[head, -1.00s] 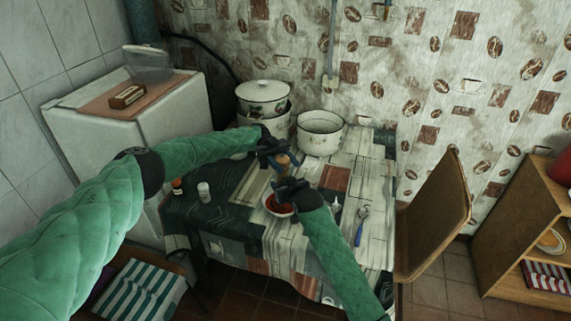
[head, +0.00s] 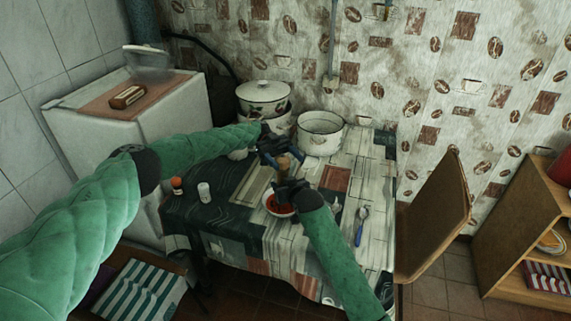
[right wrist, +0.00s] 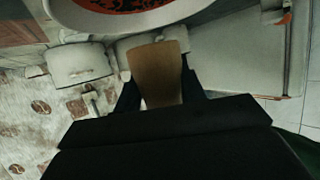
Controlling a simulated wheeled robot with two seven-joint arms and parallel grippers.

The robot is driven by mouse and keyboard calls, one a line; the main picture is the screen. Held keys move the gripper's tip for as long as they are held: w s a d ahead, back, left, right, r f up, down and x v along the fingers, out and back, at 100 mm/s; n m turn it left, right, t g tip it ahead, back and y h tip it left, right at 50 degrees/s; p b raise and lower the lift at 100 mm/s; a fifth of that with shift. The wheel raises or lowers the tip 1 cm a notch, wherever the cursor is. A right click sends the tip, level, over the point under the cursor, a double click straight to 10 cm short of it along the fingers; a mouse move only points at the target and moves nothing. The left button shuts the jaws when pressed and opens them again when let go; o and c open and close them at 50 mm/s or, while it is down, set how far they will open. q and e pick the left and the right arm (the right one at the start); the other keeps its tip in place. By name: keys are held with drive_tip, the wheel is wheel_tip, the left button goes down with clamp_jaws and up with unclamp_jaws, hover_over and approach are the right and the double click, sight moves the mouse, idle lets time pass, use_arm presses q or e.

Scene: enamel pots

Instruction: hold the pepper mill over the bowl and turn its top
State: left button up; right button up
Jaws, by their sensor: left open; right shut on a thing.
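The brown wooden pepper mill (head: 284,163) stands between my two grippers in the head view, close above the bowl. My right gripper (head: 290,185) is shut on its lower part. The mill (right wrist: 158,75) also shows between the right fingers (right wrist: 159,95) in the right wrist view. My left gripper (head: 279,155) is open at the mill's top; whether its fingers touch the mill is too small to tell. The white bowl (head: 271,209) with red contents sits on the table just below my right gripper, which partly hides it. The bowl's rim (right wrist: 170,14) shows at the top of the right wrist view.
A white shaker (head: 204,192) and a small red-brown jar (head: 177,186) are at left. A spoon with a blue handle (head: 359,232) lies at right. A chair (head: 437,215) stands right of the table.

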sight(286, 161)
use_arm(q)
wheel_tip(286, 161, up, 8)
drive_tip(key=shift+r, duration=0.15)
idle(0.4)
